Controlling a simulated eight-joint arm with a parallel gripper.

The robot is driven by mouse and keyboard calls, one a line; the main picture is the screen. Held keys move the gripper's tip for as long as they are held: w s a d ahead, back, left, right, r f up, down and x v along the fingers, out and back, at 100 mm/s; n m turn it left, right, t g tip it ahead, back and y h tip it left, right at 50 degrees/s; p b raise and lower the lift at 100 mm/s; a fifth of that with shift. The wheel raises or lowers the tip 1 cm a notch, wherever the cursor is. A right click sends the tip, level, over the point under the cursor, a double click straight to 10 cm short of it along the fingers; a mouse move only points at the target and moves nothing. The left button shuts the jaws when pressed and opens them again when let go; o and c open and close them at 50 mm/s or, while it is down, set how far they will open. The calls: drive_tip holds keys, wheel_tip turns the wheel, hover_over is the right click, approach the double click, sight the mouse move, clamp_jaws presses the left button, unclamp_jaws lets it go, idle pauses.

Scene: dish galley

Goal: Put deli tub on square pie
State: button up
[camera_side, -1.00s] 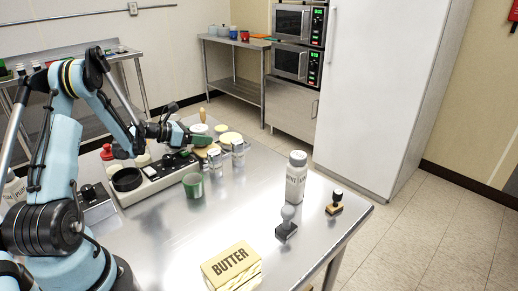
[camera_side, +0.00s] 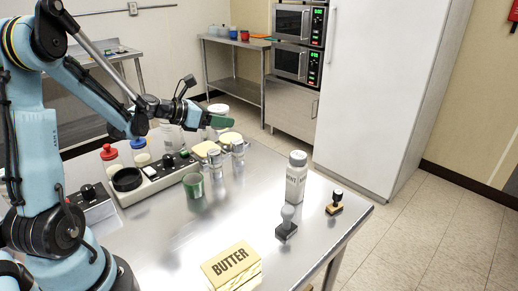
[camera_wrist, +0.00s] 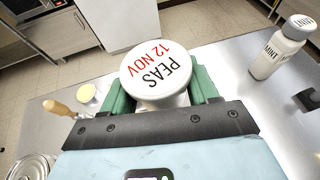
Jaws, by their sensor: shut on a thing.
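The deli tub (camera_wrist: 150,62) is white and round, with a lid reading "PEAS 12 NOV" in the wrist view. My gripper (camera_wrist: 155,88) has its green fingers shut around its sides. In the side view the tub (camera_side: 218,108) is held upright above the far part of the table, partly behind my gripper (camera_side: 222,121). Below it stand two low cream-topped things, one nearer (camera_side: 206,149) and one farther (camera_side: 231,138); they are too small to tell which is the square pie. The wrist view does not show the square pie clearly.
Glass shakers (camera_side: 237,152) stand close to the cream-topped things. A green cup (camera_side: 193,185), a long control box (camera_side: 155,176) and a mint bottle (camera_side: 296,177) stand on the steel table. A butter box (camera_side: 231,266) lies in front. The table's middle is clear.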

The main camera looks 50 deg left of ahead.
drive_tip(key=shift+d+r, duration=0.3)
hover_over(201, 145)
wheel_tip(201, 145, down, 7)
drive_tip(key=shift+w+r, duration=0.1)
drive_tip(key=shift+a+f, duration=0.1)
drive_tip(key=shift+f, duration=2)
drive_tip(key=shift+f, duration=0.15)
drive_tip(key=o, duration=1.2)
